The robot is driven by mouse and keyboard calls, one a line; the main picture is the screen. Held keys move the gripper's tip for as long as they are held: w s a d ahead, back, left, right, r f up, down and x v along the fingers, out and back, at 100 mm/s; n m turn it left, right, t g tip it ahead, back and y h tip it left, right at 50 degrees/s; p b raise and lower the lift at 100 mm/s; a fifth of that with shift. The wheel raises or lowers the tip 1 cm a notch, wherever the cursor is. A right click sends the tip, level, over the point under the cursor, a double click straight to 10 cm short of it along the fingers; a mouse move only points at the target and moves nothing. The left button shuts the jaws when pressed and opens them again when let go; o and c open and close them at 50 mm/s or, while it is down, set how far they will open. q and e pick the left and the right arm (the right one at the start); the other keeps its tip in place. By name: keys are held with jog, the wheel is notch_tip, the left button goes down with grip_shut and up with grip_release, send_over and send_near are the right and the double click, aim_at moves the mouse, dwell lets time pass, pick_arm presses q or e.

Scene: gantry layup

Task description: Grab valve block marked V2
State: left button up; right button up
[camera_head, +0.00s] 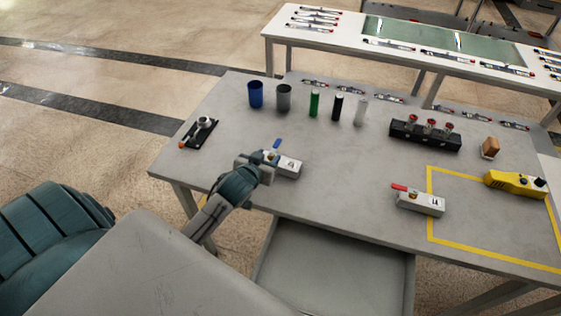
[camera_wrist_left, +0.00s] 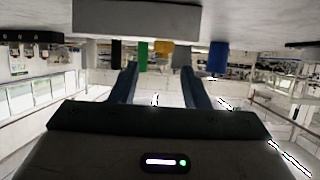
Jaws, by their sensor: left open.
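A pale valve block (camera_head: 289,167) with a blue lever lies on the grey table, right at my left gripper. Its label is too small to read. A second pale valve block (camera_head: 420,202) with a red lever lies further right, by the yellow outline; its dark marking is not clearly legible. My left gripper (camera_head: 264,160) is open at the left end of the blue-lever block and partly covers it. In the left wrist view, which looks upside down, the two fingers (camera_wrist_left: 160,85) are apart, with a pale block (camera_wrist_left: 137,18) at the top edge. My right gripper is not in view.
Behind stand a blue cup (camera_head: 255,94), a grey cup (camera_head: 283,97) and green, black and white cylinders. A black rack (camera_head: 425,135) with red-topped parts and a yellow device (camera_head: 515,184) are at right. An open drawer (camera_head: 335,270) juts out below the front edge.

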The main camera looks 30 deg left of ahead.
aim_at(271, 154)
pick_arm(q)
jog(key=p+x, duration=0.2)
jog(key=x, duration=0.3)
jog(key=shift+w+f, duration=0.1)
jog(key=shift+w, duration=0.05)
jog(key=shift+w+a+f, duration=0.1)
jog(key=shift+w+f, duration=0.15)
jog(key=shift+c, duration=0.4)
jog(key=shift+s, duration=0.1)
grip_shut()
